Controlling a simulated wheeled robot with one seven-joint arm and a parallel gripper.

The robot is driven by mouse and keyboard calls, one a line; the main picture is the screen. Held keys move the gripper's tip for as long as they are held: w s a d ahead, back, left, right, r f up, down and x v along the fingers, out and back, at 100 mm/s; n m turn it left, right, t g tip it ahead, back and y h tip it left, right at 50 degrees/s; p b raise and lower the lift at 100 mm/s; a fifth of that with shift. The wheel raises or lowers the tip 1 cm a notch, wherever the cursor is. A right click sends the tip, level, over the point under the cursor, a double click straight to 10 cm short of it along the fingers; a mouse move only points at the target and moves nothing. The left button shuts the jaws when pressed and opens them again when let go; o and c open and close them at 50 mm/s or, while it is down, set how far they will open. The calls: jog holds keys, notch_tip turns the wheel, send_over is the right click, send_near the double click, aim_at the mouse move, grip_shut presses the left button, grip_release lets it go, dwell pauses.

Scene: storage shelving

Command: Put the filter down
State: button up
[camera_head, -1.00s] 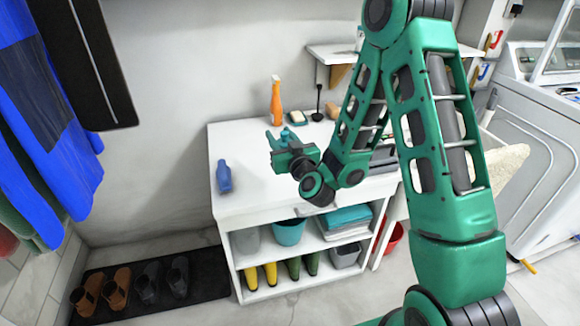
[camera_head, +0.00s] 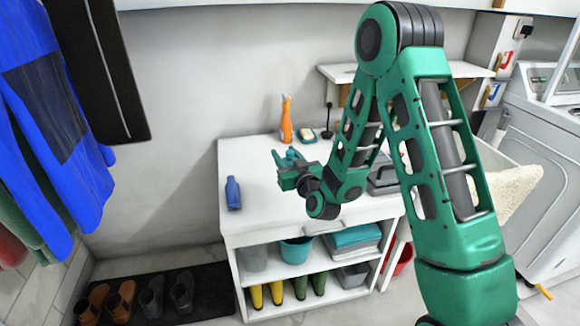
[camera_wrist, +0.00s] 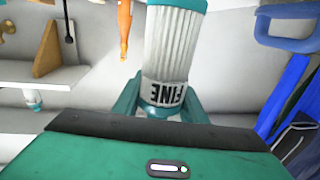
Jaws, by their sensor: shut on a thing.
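The filter (camera_wrist: 172,48) is a white pleated cylinder with teal end caps and dark "FINE" lettering, which reads upside down in the wrist view. My gripper (camera_wrist: 160,100) is shut on its lower end as pictured, with a teal finger on each side. In the head view my gripper (camera_head: 284,164) hangs over the white worktop (camera_head: 262,212), around its middle. There the filter is mostly hidden or hard to tell from the teal fingers. I cannot tell how far it is above the worktop.
A dark grey case (camera_head: 383,180) lies right, partly behind my arm. The front left of the worktop is clear.

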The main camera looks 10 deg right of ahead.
jog(key=shift+w+d+f, duration=0.35)
jog(key=shift+w+f, duration=0.2)
jog(key=shift+f, duration=0.5)
jog(key=shift+w+d+f, duration=0.4)
jog(key=shift+w+f, duration=0.15)
jog(key=shift+f, duration=0.5)
jog(key=shift+w+d+f, duration=0.35)
jog(key=shift+w+f, duration=0.2)
jog(key=shift+f, duration=0.5)
jog(key=o, duration=1.2)
jog(key=shift+c, duration=0.2)
